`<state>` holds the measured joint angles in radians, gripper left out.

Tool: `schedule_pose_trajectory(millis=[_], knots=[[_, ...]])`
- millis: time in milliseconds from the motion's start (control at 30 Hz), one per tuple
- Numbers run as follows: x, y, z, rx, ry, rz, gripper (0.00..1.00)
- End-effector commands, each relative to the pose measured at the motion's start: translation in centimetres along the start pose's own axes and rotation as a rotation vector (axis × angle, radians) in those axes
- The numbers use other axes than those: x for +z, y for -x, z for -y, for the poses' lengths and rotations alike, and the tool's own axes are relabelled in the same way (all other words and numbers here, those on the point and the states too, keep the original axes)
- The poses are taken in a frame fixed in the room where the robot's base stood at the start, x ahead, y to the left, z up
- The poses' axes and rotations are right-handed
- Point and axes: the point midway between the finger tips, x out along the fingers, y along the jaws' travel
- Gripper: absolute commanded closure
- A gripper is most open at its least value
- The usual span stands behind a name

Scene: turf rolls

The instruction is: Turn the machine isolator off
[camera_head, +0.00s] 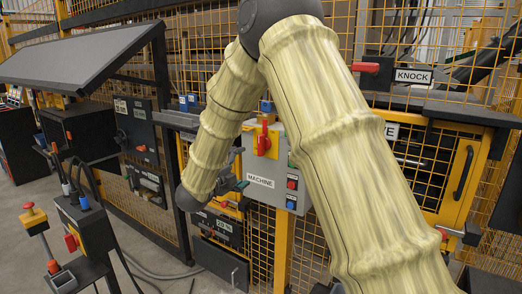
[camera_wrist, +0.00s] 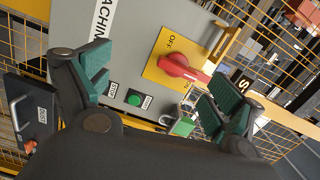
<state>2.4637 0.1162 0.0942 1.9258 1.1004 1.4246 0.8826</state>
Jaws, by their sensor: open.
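The machine isolator is a red rotary handle (camera_wrist: 184,70) on a yellow plate (camera_wrist: 158,76), with "OFF" printed at one corner. It sits on a grey box (camera_wrist: 140,30) labelled MACHINE. In the head view the red handle (camera_head: 264,138) looks upright on its yellow plate, above the label. My gripper (camera_wrist: 158,88) is open and empty, facing the box. The handle shows beyond the gap, nearer the right finger, and appears apart from both fingers. In the head view my gripper (camera_head: 231,180) is partly hidden by my arm, low and left of the handle.
A green button (camera_wrist: 136,99) and a green padlock (camera_wrist: 182,126) are on or near the grey box. Yellow mesh fencing surrounds it. A KNOCK label (camera_head: 413,76) with a red handle (camera_head: 366,67) is at upper right. A control stand (camera_head: 85,235) is at lower left.

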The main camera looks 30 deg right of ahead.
Motion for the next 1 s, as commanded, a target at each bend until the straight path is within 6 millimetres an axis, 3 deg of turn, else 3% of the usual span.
schedule_pose_trajectory(millis=[100, 233, 367, 800, 1000], knots=[[-1.0, -0.4, 2.8, -0.014, -0.099, -0.062, 0.07], [-1.4, -0.7, 4.0, -0.019, -0.140, -0.088, 0.07], [-1.6, -1.8, 4.1, -0.019, -0.142, -0.091, 0.07], [-2.2, -8.5, 4.2, -0.019, -0.139, -0.089, 0.07], [-2.3, -10.5, 4.2, -0.019, -0.139, -0.088, 0.07]])
